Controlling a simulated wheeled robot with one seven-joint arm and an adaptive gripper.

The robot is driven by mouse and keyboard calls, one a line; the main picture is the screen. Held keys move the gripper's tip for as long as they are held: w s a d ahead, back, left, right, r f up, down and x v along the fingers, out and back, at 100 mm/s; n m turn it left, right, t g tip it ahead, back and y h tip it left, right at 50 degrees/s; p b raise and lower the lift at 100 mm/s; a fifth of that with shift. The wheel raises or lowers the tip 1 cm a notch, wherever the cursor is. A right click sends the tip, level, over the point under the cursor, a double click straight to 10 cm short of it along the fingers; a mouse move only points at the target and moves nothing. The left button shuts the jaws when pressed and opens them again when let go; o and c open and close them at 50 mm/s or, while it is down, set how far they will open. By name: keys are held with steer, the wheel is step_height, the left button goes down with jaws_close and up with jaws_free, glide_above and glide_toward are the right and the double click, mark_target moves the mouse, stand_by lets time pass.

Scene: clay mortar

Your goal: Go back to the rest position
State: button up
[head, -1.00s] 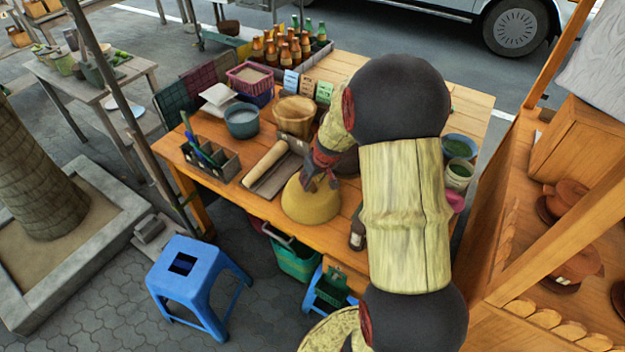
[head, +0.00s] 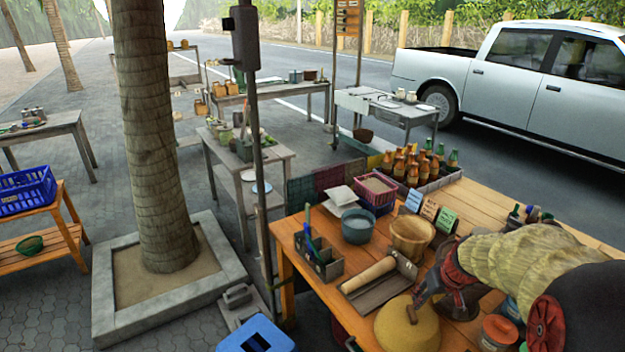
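My gripper (head: 422,303), dark with red parts, hangs at the end of my arm in the lower right of the head view. It is over the right side of a yellow dome-shaped thing with a small knob (head: 397,333) on the wooden table (head: 487,207). I cannot tell whether it touches the dome. Its fingers are small and partly overlapped, so their opening is unclear. A dark round bowl-like thing (head: 462,308) shows partly behind the gripper; my arm hides much of the table there.
Bottles (head: 405,165) stand at the back. A blue stool (head: 256,338) is at the table's front left.

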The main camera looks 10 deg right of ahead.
steer(key=s+a+r+m+g, duration=0.2)
steer(key=s+a, duration=0.6)
steer(key=s, duration=0.1)
steer(key=s+a+r+n+t, duration=0.1)
steer(key=s+a+r+n, duration=0.1)
steer(key=s+a+r, duration=0.3)
steer(key=s+a+r+n+t, duration=0.2)
steer(key=s+a+r, duration=0.3)
steer(key=a, duration=0.7)
steer(key=shift+r+y, duration=0.4)
steer(key=shift+r, duration=1)
